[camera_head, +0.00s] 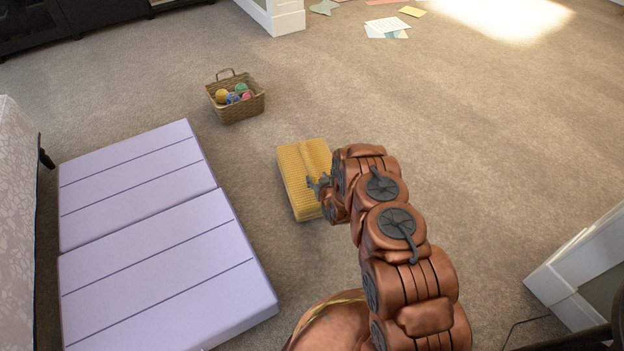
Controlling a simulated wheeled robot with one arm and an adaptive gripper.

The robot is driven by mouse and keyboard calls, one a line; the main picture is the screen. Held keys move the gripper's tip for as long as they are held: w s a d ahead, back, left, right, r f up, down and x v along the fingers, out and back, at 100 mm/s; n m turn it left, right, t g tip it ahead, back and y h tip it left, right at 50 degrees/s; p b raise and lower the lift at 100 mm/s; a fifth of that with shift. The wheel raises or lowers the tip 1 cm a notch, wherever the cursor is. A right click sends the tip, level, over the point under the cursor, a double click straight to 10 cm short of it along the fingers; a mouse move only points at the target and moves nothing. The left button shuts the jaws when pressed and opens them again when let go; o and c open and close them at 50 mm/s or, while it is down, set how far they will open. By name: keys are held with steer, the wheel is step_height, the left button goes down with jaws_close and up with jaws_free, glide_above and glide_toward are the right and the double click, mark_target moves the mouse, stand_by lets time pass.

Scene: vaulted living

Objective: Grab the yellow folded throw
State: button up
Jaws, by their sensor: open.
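The yellow folded throw (299,177) lies on the carpet near the middle of the head view. It is a ribbed, boxy bundle, and its right side is partly hidden by my arm. My gripper (316,184) is small and grey at the end of the copper-coloured arm. It is over or against the throw's right part; I cannot tell whether it touches. The gripper is open, and nothing is seen held in it.
A lilac folding mat (150,240) lies to the left. A wicker basket (237,108) with balls of yarn stands behind the throw. Papers (387,28) lie at the far back. A white wall corner (580,262) is at the right. Carpet between them is clear.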

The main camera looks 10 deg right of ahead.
steer(key=shift+w, duration=0.15)
jaws_close()
stand_by(0.4)
